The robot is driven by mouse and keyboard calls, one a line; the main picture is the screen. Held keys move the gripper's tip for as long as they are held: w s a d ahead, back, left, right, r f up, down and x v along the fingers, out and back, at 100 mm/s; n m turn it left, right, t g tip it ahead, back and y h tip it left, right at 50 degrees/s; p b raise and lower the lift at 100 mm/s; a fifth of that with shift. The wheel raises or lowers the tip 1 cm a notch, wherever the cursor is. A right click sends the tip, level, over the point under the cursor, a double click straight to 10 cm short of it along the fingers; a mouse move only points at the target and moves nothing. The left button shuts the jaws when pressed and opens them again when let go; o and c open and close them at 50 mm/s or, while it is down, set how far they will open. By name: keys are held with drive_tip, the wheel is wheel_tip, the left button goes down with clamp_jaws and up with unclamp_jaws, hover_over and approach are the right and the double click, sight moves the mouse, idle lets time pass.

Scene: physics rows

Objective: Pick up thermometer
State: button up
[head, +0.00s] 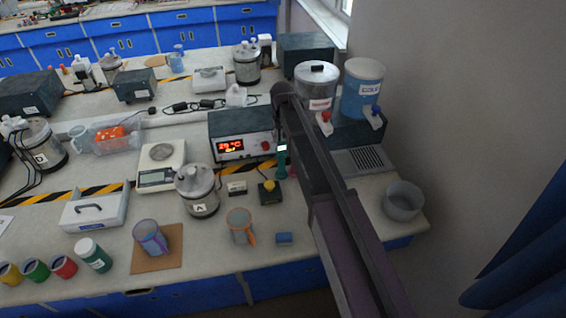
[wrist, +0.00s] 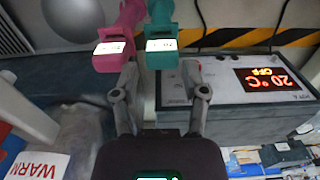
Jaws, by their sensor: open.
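Two thermometers with small lit displays lie side by side in the wrist view, a pink one (wrist: 117,45) on the left and a teal one (wrist: 161,42) on the right. The teal one shows in the head view (head: 281,163) beside my arm. My gripper (wrist: 159,72) is open and empty in the wrist view. Its left fingertip appears close to the pink thermometer's lower end, and its right fingertip is just right of the teal one's lower end. I cannot tell whether either touches. My gripper is hidden by my arm in the head view.
A control box (head: 240,138) with a red 20 °C display stands left of my arm; it is close on the right in the wrist view (wrist: 240,98). Drink-style dispensers (head: 316,90) stand behind on the right. Canister A (head: 198,192) and a yellow-button box (head: 269,191) are nearby.

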sight(281, 142)
drive_tip(key=shift+w+a+f+b, duration=0.1)
drive_tip(key=shift+w+f+b, duration=0.05)
drive_tip(key=shift+f+b, duration=0.6)
drive_tip(key=shift+w+a+f+b, duration=0.1)
drive_tip(key=shift+f+b, duration=0.55)
drive_tip(key=shift+f, duration=0.2)
drive_tip(key=shift+f+b, duration=0.95)
drive_tip(key=shift+b, duration=0.05)
drive_tip(key=c, duration=0.7)
drive_tip(key=shift+r, duration=0.2)
